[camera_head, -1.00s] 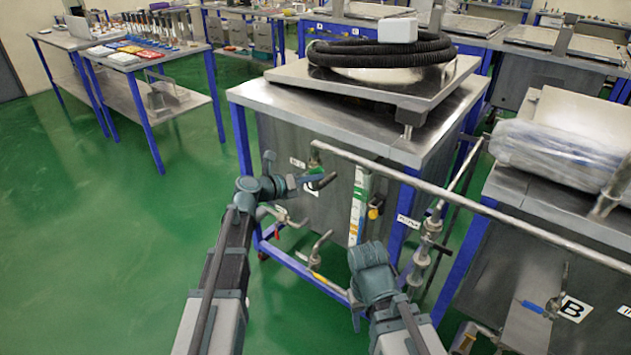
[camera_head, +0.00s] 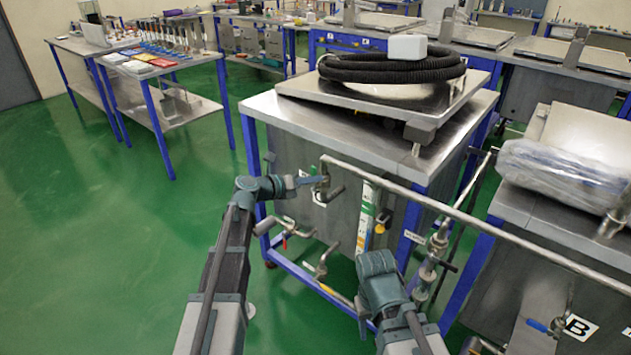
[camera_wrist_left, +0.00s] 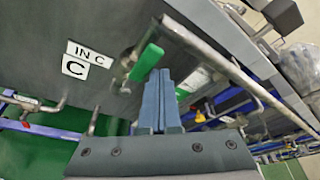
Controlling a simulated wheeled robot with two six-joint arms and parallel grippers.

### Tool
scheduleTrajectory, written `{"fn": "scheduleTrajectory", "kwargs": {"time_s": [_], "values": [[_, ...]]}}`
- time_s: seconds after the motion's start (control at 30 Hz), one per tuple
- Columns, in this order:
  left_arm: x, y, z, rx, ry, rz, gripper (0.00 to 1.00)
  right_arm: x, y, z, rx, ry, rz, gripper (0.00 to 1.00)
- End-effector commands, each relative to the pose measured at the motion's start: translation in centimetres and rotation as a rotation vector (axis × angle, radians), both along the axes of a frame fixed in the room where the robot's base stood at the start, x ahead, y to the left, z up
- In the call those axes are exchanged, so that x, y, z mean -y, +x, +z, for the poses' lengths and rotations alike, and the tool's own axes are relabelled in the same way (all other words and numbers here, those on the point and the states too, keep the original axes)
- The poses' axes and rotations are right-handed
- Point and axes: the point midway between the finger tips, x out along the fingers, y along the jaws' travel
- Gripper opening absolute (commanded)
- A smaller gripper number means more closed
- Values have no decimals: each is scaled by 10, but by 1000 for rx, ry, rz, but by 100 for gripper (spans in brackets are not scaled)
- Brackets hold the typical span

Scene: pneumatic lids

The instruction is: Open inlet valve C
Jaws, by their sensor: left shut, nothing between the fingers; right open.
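Inlet valve C (camera_head: 323,170) sits on the end of the metal pipe at the tank front. In the left wrist view its green handle (camera_wrist_left: 147,62) slants beside the pipe, near the plates reading "IN C" (camera_wrist_left: 89,53) and "C" (camera_wrist_left: 75,67). My left gripper (camera_head: 318,181) is shut and empty, its fingers in front of the valve, hiding most of the handle in the head view. In the left wrist view the fingertips (camera_wrist_left: 160,73) lie close beside the handle; I cannot tell whether they touch. My right gripper (camera_head: 363,308) is low before the tank, open, its fingers largely hidden.
The long pipe (camera_head: 440,208) crosses in front of the tanks. A lower valve (camera_head: 286,236) and a bent pipe (camera_head: 322,262) stick out below. A tank marked B (camera_head: 578,327) stands at right. A black hose (camera_head: 390,68) lies on the lid. Green floor (camera_head: 130,230) is free at left.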

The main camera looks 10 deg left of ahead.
Motion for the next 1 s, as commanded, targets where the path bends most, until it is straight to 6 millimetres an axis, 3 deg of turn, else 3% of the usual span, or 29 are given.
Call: {"fn": "scheduleTrajectory", "kwargs": {"time_s": [0.77,1.0], "values": [[-8,5,3,4,-3,11,0,0,0,2,0,0,0,50],[2,-9,2,2,-1,6,0,0,0,2,0,0,0,50]]}}
